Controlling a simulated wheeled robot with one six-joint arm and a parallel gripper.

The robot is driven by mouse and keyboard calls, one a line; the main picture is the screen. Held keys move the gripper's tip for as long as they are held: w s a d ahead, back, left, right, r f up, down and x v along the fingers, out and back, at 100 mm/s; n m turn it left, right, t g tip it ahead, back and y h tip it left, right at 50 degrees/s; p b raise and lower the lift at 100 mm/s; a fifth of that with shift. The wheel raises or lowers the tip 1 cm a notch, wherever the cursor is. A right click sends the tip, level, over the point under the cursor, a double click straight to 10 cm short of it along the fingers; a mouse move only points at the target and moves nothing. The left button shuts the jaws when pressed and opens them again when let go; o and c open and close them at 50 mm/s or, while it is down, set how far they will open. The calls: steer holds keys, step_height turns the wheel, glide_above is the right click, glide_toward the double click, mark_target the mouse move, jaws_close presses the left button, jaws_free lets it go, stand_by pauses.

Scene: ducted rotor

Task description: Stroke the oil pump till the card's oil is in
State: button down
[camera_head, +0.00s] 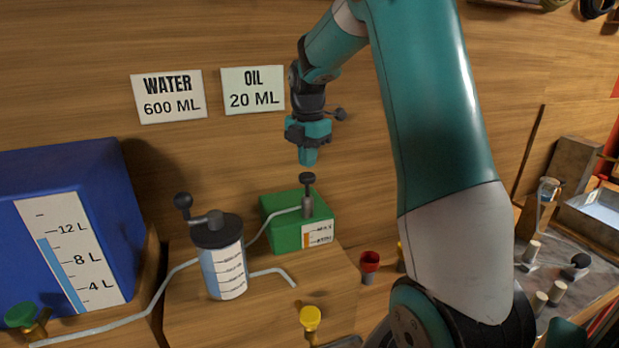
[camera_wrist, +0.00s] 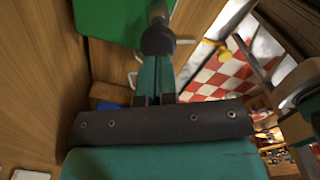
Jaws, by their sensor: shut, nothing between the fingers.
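The oil pump is a green box (camera_head: 284,238) with a dark plunger knob (camera_head: 307,179) on a grey stem and a small scale label (camera_head: 318,233) on its front. My gripper (camera_head: 308,158) is shut and empty, pointing down just above the knob; whether it touches is hard to tell, but a small gap seems to show. In the wrist view the dark knob (camera_wrist: 158,41) stands just beyond the shut fingertips (camera_wrist: 156,65), with the green box (camera_wrist: 105,20) behind it. The oil card (camera_head: 253,91) on the wall reads OIL 20 ML.
A water card (camera_head: 169,97) reads 600 ML. A clear graduated vessel (camera_head: 223,265) with a dark lid and knob stands left of the pump. A blue tank (camera_head: 70,220) is at far left. A red cup (camera_head: 369,264) and yellow knob (camera_head: 310,318) are nearby.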

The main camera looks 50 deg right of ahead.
mark_target(308, 175)
steer(key=shift+f, duration=0.1)
steer(key=shift+f+b, duration=1.8)
steer(key=shift+f, duration=1.05)
steer(key=shift+r, duration=0.1)
step_height(308, 175, up, 6)
steer(key=p, duration=0.5)
steer(key=shift+f, duration=0.2)
